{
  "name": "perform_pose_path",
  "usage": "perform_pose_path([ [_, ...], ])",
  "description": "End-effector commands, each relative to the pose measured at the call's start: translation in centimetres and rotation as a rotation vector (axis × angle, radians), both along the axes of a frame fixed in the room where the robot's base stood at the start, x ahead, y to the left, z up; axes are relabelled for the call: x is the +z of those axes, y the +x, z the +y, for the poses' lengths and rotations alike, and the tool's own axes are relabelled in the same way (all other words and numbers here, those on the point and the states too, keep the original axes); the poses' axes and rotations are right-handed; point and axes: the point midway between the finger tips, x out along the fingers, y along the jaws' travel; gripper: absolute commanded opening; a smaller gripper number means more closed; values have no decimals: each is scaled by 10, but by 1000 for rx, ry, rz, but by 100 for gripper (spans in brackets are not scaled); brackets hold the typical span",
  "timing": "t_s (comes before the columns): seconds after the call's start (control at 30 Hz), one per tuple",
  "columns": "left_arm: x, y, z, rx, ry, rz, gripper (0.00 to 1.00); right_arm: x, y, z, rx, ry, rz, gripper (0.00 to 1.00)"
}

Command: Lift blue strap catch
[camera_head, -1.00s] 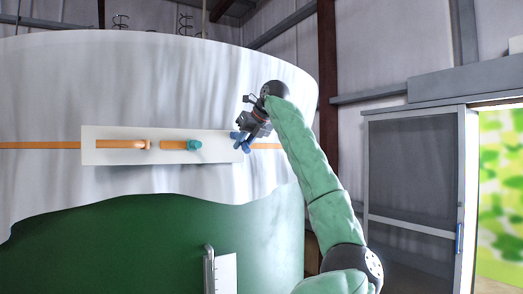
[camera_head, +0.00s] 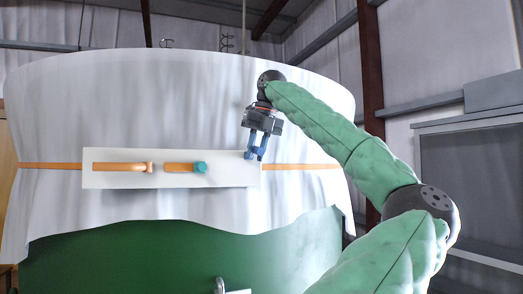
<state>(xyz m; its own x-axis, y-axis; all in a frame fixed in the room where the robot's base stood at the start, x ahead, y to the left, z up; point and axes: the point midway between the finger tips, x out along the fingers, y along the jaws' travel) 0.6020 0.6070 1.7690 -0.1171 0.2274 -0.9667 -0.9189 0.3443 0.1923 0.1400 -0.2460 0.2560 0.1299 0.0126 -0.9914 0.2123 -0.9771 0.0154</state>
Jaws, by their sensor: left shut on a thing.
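A white board (camera_head: 225,176) is fixed across the orange strap on a large draped drum. At the board's right end my left gripper (camera_head: 256,152) points down, with its blue fingers shut on the blue strap catch (camera_head: 251,155). The catch is small and mostly hidden by the fingers, so its exact tilt cannot be told. To its left on the board are a teal-ended catch (camera_head: 201,167) and an orange catch (camera_head: 148,167), both lying along the strap. My right gripper is not in view.
The white drape (camera_head: 150,110) covers the upper drum, over a green lower wall (camera_head: 190,255). The orange strap (camera_head: 310,166) runs on to the right. A brown post (camera_head: 370,70) and a grey screen door (camera_head: 480,190) stand at the right.

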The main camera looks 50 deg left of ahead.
Motion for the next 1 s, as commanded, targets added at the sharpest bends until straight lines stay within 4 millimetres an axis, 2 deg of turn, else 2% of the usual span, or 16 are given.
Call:
perform_pose_path([
  [0.43, 1, -1, 0, -2, -8, 4, 0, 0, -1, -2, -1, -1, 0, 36],
  [0.47, 1, -1, 0, -2, -8, 4, 24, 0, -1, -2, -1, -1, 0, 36],
  [0.53, 1, -1, 0, -2, -8, 4, 38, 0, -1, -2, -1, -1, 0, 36],
  [1.0, 7, 0, -1, -2, -9, 3, 40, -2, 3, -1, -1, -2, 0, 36],
])
